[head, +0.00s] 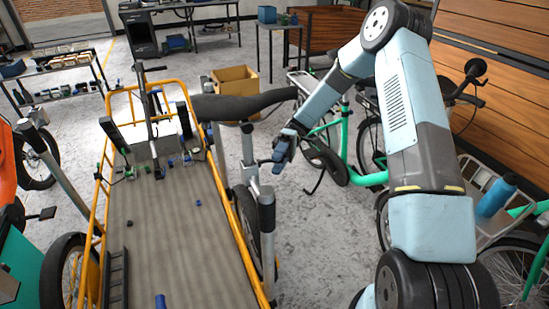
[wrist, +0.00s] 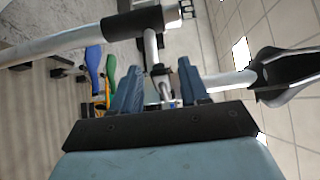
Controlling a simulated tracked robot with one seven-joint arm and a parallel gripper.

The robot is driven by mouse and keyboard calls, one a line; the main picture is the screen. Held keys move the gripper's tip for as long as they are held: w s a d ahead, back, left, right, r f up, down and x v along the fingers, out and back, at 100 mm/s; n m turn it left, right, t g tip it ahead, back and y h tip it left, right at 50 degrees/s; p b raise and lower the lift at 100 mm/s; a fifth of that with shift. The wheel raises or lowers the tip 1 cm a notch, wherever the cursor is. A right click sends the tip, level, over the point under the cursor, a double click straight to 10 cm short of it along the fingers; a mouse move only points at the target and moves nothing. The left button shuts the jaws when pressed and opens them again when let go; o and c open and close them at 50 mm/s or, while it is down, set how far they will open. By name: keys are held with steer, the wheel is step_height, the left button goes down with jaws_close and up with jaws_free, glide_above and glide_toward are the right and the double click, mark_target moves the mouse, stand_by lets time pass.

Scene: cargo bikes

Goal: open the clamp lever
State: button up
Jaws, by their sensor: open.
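The clamp lever is hard to make out. A small silver part (wrist: 165,90) shows between my fingers in the wrist view, and I cannot tell whether it is the lever. My gripper (wrist: 160,82) is open, with one blue finger on each side of this part and of the metal tube behind it. I cannot tell whether either finger touches. In the head view my gripper (head: 278,160) is just right of the silver seat post (head: 247,145), below the black saddle (head: 242,105). The lever cannot be made out there.
The yellow-railed cargo bed (head: 165,240) lies left of the post, with small loose parts on it. A grey upright post (head: 267,215) stands close in front of my gripper. Green bikes (head: 345,140) stand at the right. A cardboard box (head: 235,82) sits behind.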

steer(key=v, duration=1.3)
steer(key=shift+w, duration=0.4)
steer(key=shift+d+f, duration=0.1)
steer(key=shift+d, duration=0.05)
steer(key=s+d+r+m+t+h, duration=0.25)
steer(key=s+r+m+t, duration=0.2)
steer(key=s+r, duration=0.4)
steer(key=s+d+r+m+t+h, duration=0.25)
steer(key=s+r+t, duration=0.3)
steer(key=r, duration=0.55)
steer(key=s+d+r+m+t+h, duration=0.1)
steer(key=s+d+r+m+t, duration=0.2)
steer(key=s, duration=0.6)
steer(key=s+d+r+m+t, duration=0.3)
steer(key=s+d+r+t, duration=0.1)
steer(key=s+d+t, duration=0.4)
steer(key=shift+s+r+m+t+h, duration=0.35)
steer(key=shift+s+t, duration=0.25)
steer(key=shift+s, duration=0.25)
